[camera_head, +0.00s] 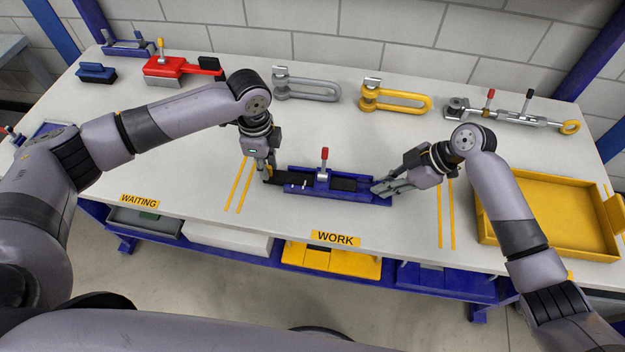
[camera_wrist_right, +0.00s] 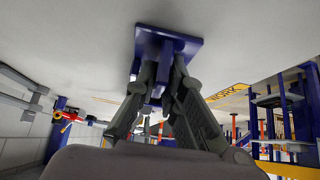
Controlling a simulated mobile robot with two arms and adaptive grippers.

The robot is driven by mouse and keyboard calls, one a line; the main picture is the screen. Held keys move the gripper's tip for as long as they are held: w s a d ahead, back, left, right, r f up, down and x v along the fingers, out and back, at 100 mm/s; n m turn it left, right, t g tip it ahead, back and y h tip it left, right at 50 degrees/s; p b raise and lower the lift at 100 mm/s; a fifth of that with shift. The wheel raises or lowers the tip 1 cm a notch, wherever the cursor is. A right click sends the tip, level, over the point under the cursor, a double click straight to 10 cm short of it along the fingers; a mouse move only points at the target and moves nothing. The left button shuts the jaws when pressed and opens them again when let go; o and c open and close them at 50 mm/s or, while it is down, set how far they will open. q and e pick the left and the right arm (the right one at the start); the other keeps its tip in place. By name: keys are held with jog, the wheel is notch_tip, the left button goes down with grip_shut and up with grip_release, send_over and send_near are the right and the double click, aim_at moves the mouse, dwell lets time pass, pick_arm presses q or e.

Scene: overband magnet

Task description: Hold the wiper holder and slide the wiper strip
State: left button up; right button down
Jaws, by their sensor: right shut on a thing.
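The blue wiper holder (camera_head: 335,194), with a red-handled clamp (camera_head: 324,156) at its middle, lies on the table in the work area. The black wiper strip (camera_head: 278,179) lies along its channel and sticks out past its left end. My left gripper (camera_head: 267,177) is at the strip's outer left end, fingers pointing down; whether they close on it is too small to tell. My right gripper (camera_head: 380,188) is shut on the holder's right end. In the right wrist view, its fingers (camera_wrist_right: 158,82) pinch a blue part behind the holder's end plate (camera_wrist_right: 168,36).
Grey (camera_head: 305,88) and yellow (camera_head: 395,98) shackles, a red tool (camera_head: 178,69) and a turnbuckle (camera_head: 515,117) line the back. A yellow tray (camera_head: 545,244) sits at the right. The table (camera_head: 330,130) behind the holder is clear.

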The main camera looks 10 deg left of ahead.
pick_arm(q)
jog(key=o, duration=0.3)
jog(key=shift+d, duration=0.1)
jog(key=shift+r, duration=0.1)
notch_tip(320, 180, up, 20)
dwell(1.2)
pick_arm(e)
jog(key=c, duration=1.6)
grip_release()
